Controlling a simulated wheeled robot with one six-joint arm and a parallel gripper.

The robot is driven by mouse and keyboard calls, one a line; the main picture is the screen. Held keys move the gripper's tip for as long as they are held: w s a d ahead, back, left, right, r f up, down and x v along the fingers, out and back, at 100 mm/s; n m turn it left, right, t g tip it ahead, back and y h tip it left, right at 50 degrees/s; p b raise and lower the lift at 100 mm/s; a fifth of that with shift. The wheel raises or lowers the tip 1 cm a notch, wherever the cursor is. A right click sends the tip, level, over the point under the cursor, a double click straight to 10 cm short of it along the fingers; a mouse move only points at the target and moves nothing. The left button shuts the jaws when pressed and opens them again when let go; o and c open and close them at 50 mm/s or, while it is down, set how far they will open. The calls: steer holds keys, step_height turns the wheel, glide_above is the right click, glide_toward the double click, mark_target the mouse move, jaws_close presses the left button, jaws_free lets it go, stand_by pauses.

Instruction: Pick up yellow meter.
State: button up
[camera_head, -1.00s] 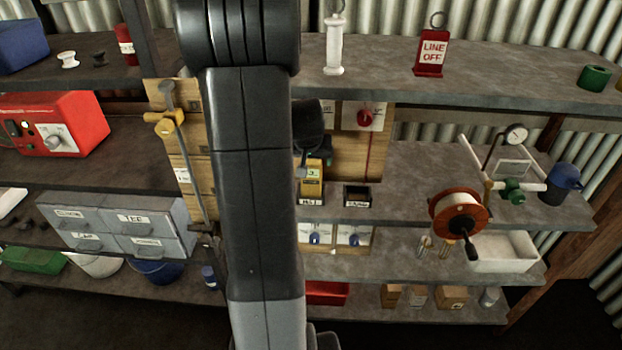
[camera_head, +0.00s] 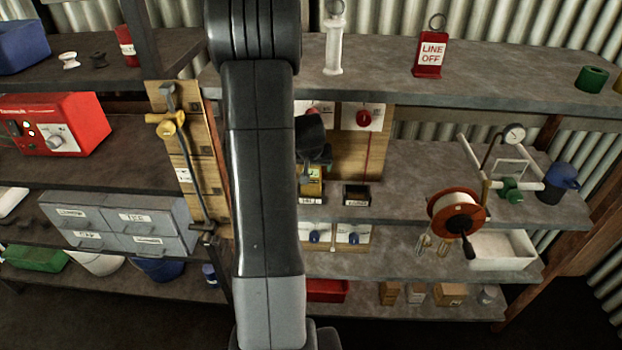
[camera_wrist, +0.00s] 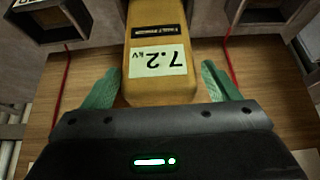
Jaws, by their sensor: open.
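The yellow meter (camera_wrist: 158,85) shows large in the wrist view, with a pale display reading 7.2 kV. My gripper (camera_wrist: 157,80) is open, with one green finger on each side of the meter's near end and visible gaps between. In the head view the meter (camera_head: 311,186) stands on the middle shelf, mostly hidden behind my arm and gripper. Its far end is cut off by the top edge of the wrist view.
A small dark open box (camera_head: 356,195) stands right of the meter. A wooden board (camera_head: 345,150) with a red knob (camera_head: 363,118) is behind. A red-rimmed reel (camera_head: 456,215) sits farther right. The upper shelf (camera_head: 470,85) overhangs; bare shelf (camera_head: 405,190) lies between box and reel.

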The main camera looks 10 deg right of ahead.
steer(key=c, duration=1.3)
steer(key=shift+r, duration=0.15)
